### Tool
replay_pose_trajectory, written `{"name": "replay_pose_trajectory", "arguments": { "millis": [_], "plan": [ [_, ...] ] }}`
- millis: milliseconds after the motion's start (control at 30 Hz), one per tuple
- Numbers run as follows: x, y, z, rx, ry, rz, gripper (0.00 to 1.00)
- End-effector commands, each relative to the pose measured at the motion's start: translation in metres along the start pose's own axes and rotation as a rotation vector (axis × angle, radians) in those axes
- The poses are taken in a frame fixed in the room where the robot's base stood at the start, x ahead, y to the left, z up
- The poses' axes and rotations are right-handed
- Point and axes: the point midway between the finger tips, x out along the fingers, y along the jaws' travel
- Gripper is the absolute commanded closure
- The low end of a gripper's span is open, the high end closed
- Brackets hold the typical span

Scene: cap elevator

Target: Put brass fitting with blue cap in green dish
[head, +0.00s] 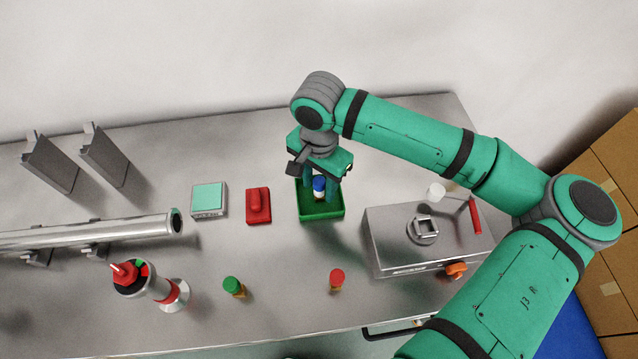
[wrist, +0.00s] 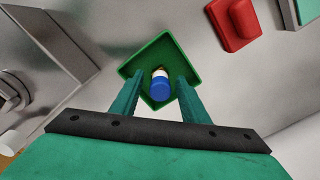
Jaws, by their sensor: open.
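The fitting with the blue cap (head: 319,184) is in the green dish (head: 322,213), upright as far as I can tell. In the wrist view the blue cap (wrist: 160,92) shows between my fingers, over the floor of the green dish (wrist: 133,68), with a white band and a bit of brass beyond it. My gripper (head: 320,192) reaches down over the dish from behind. In the wrist view my gripper (wrist: 160,82) is open, with a gap between each finger and the fitting. The base of the fitting is mostly hidden by its cap.
Left of the dish are a red block (head: 258,206) and a teal-topped box (head: 209,200). A metal box (head: 400,252) with a square fixture stands close on the right. A green-capped fitting (head: 233,286) and a red-capped fitting (head: 337,280) stand in front. Bare table lies between them.

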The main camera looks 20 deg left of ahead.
Motion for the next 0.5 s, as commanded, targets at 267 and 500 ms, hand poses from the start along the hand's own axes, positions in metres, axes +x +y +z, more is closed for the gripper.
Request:
{"name": "replay_pose_trajectory", "arguments": {
  "millis": [267, 500],
  "plan": [
    [-0.050, -0.001, -0.001, 0.000, 0.003, -0.003, 0.59],
    [-0.094, -0.001, 0.000, 0.000, 0.002, -0.001, 0.59]
  ]
}}
